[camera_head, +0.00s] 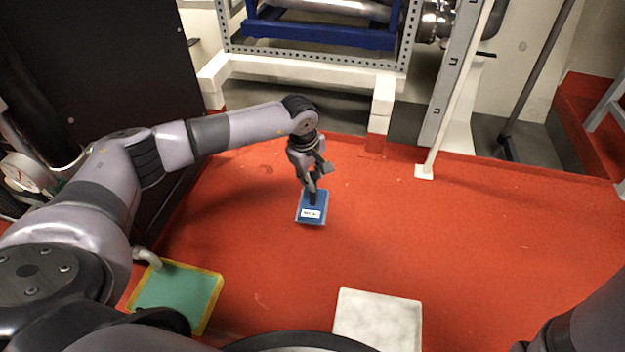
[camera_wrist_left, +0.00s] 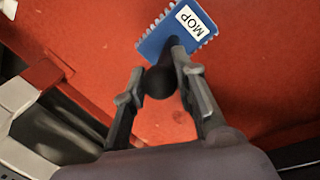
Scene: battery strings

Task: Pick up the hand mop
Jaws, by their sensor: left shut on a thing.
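The hand mop (camera_head: 314,221) has a flat blue head with a white label and a dark handle. My left gripper (camera_head: 316,184) points down over it and is shut on the handle. In the left wrist view the blue mop head (camera_wrist_left: 160,39) has fringed edges and a label reading MOP. There the handle's dark rounded end lies between the two fingers of my left gripper (camera_wrist_left: 158,78). I cannot tell whether the mop head touches the red floor. My right gripper is out of view.
A green pad with a yellow border (camera_head: 178,296) lies at lower left, and a whitish slab (camera_head: 378,322) at lower centre. A white frame with a blue rack (camera_head: 325,34) stands at the back. Red floor (camera_head: 470,240) to the right is clear.

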